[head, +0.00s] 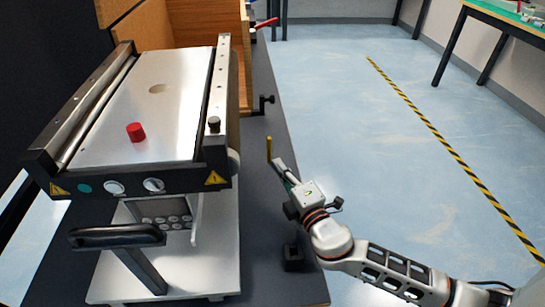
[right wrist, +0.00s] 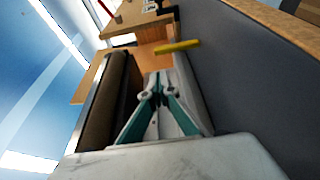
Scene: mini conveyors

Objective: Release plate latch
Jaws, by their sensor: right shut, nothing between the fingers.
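A small dark knob (head: 213,125) stands at the plate's front right corner. A thin yellow bar (head: 269,148) stands upright just off my right gripper's tip; it also shows beyond the fingertips in the right wrist view (right wrist: 177,46). I cannot tell which part is the latch. My right gripper (head: 277,162) is shut and empty, right of the conveyor unit; its fingers meet in the right wrist view (right wrist: 156,92). My left gripper is out of view.
A wooden box (head: 243,70) stands behind the unit. A black clamp knob (head: 265,104) sticks out at the dark table's (head: 262,210) right side, and a red lever (head: 266,23) lies farther back. A black handle (head: 115,236) is at the front. Open floor lies to the right.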

